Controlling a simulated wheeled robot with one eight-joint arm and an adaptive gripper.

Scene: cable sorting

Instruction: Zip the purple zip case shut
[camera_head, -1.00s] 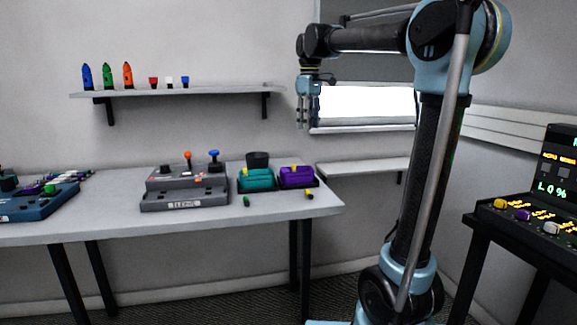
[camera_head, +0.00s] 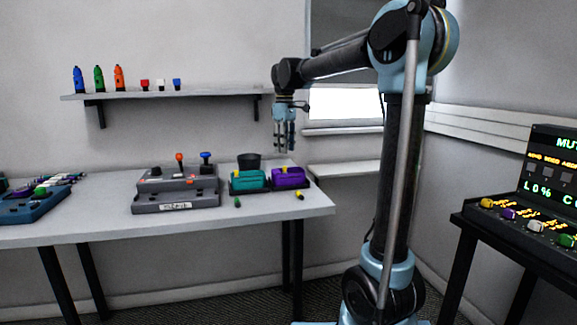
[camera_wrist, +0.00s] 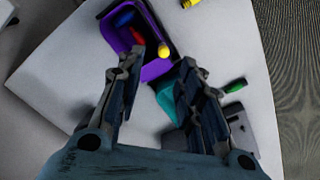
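The purple zip case (camera_head: 291,180) stands at the right end of the table, beside the teal case (camera_head: 250,181). In the wrist view the purple case (camera_wrist: 158,69) looks open at the top, with blue and red things inside. A yellow knob (camera_wrist: 164,50), seemingly its zip pull, shows at its rim. My gripper (camera_head: 284,150) hangs fingers down, just above the purple case. In the wrist view my gripper (camera_wrist: 162,66) is open, its fingertips apart with the case between and beyond them, holding nothing. The left finger hides part of the case.
A black cup (camera_head: 249,160) stands behind the cases. A grey control box (camera_head: 176,192) is to their left. Small green (camera_head: 237,203) and yellow (camera_head: 299,195) pieces lie in front. A wall shelf (camera_head: 170,95) holds bottles. A console (camera_head: 530,215) stands at the right.

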